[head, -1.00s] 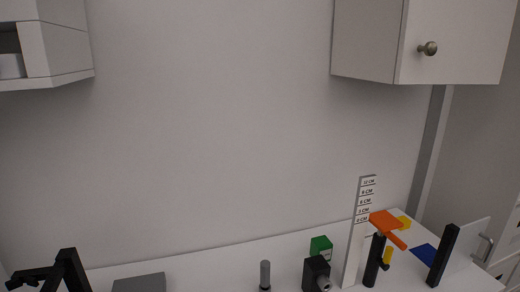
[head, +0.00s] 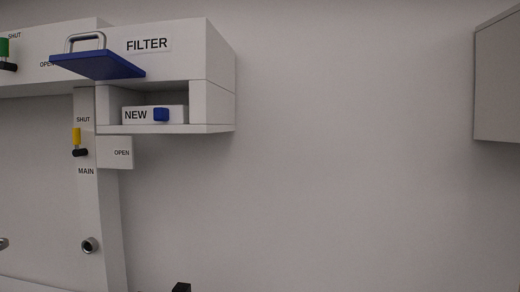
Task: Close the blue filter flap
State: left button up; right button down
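The blue filter flap (head: 98,65) stands open at the filter cabinet. It sticks out from the front, close to level, above the open compartment. A grey loop handle (head: 86,39) rises from its upper face. The filter housing (head: 190,50) is white and labelled FILTER. Inside the compartment under the flap sits a white filter box (head: 139,115) labelled NEW, with a blue knob (head: 161,115). Neither of my grippers can be made out in the head view.
A small black object (head: 181,287) shows at the bottom edge. A wall cabinet (head: 497,90) is far right. The wall between is clear.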

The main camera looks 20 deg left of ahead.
aim_at(102, 64)
jog(key=u, duration=1.2)
